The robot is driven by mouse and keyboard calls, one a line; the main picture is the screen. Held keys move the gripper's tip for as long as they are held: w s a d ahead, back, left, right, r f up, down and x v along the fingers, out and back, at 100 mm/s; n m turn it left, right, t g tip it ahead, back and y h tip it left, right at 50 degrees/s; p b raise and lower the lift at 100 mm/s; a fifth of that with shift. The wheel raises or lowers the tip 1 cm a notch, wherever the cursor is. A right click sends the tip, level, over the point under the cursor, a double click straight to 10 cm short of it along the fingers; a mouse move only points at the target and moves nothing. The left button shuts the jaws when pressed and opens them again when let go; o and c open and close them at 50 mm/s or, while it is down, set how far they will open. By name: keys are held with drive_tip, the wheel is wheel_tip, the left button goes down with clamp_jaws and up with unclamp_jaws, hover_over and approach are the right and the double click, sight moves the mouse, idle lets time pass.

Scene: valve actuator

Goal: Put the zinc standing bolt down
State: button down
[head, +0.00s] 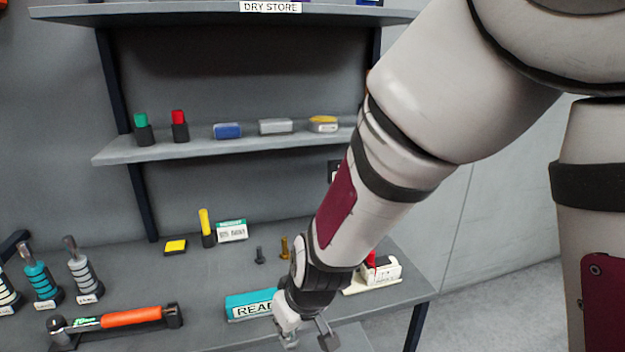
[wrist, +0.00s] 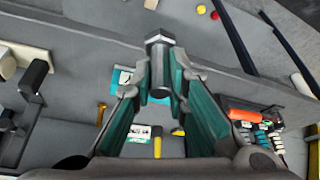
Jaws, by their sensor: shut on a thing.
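The zinc bolt (wrist: 160,42), grey with a hexagonal head, is between the fingertips of my gripper (wrist: 165,85) in the wrist view. The fingers are shut on it, and its head points towards the top of that view. In the head view my gripper (head: 308,335) is at the bottom, in front of and just right of the teal block (head: 238,307) with a partly hidden label beginning "READ". I cannot make out the held bolt clearly there. The teal block also shows behind the fingers in the wrist view (wrist: 122,77).
A dark bolt (head: 259,256) and a brass bolt (head: 284,246) stand on the bench behind the teal block. A white holder (head: 378,273) stands at right. A shelf (head: 225,148) hangs above. Bare bench lies around the bolts.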

drive_tip(key=w+d+f+m+h+b, duration=0.1)
drive_tip(key=w+d+f+m, duration=0.1)
drive_tip(key=d, duration=0.5)
drive_tip(key=w+d+f+m+h+b, duration=0.1)
drive_tip(key=w+d+f+m, duration=0.2)
drive_tip(key=d, duration=0.5)
drive_tip(key=w+d+f+m+t+b, duration=0.1)
drive_tip(key=w+d+f+m, duration=0.1)
drive_tip(key=w+d+f, duration=0.3)
drive_tip(key=w+d, duration=0.1)
drive_tip(key=d, duration=0.2)
drive_tip(key=shift+w+h+b, duration=0.2)
drive_tip(key=shift+h+b, duration=0.15)
drive_tip(key=shift+h, duration=0.05)
